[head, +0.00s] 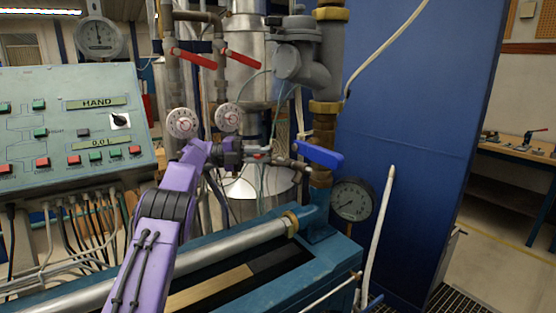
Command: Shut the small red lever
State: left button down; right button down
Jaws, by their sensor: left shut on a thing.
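My left gripper (243,152) comes in on the purple arm from the lower left and is shut at the small red lever (258,156). The lever sits on a thin horizontal pipe left of the large blue lever (318,156). Only a little red shows past the dark fingers; the rest of the lever is hidden, and its exact angle is hard to tell. My right gripper is not in view.
Two longer red levers (194,58) (243,60) are above, on vertical pipes. Two round white dials (182,122) (228,118) are close above the gripper. A control panel (70,130) stands left; a black gauge (352,199) is lower right.

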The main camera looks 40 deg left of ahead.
pick_arm(q)
jog(key=shift+f, duration=0.1)
dwell(0.4)
jog(key=c, duration=1.2)
grip_release()
jog(key=shift+o, duration=0.2)
